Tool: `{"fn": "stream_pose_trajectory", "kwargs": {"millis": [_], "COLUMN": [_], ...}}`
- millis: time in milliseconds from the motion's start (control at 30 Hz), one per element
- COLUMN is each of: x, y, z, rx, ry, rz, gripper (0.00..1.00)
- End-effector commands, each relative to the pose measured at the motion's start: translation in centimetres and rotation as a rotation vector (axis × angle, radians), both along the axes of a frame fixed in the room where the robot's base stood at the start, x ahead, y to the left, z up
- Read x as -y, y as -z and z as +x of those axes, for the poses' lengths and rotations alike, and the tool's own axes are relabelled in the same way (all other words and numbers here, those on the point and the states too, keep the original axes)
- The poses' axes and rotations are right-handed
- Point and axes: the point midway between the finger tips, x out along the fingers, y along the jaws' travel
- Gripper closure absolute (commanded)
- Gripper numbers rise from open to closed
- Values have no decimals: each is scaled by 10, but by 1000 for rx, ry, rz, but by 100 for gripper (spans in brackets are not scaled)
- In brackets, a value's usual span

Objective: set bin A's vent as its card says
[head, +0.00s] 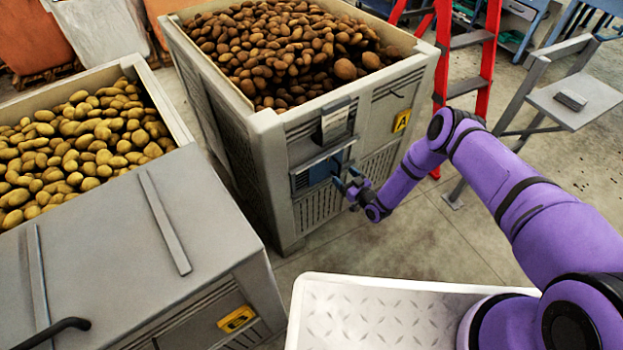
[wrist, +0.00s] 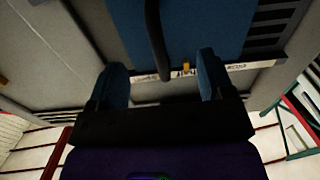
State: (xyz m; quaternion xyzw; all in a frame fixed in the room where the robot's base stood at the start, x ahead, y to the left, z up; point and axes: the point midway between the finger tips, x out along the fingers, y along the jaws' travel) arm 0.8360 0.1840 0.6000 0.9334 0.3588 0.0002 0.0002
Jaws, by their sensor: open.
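Bin A (head: 262,150) is a tall grey bin full of brown potatoes, with a yellow A plate (head: 401,120) on its front. A small card holder (head: 335,121) sits on that front; its writing cannot be read. Below it is the vent with a blue shutter (head: 321,171), also in the wrist view (wrist: 205,28). My gripper (head: 350,186) is at the vent's right end. In the wrist view my gripper (wrist: 160,82) is open, with a dark bar (wrist: 155,40) between its fingers. A pale scale strip (wrist: 240,68) with barely legible words and a yellow pointer (wrist: 186,66) lies beyond.
A second grey bin (head: 160,205) with lighter potatoes and a yellow plate (head: 237,318) stands at left. A white tread-plate surface (head: 380,310) lies in front. A red ladder (head: 485,60) and a grey stand (head: 575,100) are behind at right.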

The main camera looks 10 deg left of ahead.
Motion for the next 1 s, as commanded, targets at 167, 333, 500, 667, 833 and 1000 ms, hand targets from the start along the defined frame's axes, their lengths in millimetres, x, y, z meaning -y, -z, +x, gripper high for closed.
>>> {"fn": "stream_pose_trajectory", "kwargs": {"millis": [167,333,500,667,833,1000], "x": [13,24,34,38,49,63], "y": [0,1,0,0,1,1], "z": [-14,-27,-38,-42,-54,-70], "rx": [-2,-2,-2,-1,-2,-3], "ry": [1,0,0,1,1,1], "rz": [1,-1,1,0,-1,0], "gripper": [26,26,26,26,26,26]}}
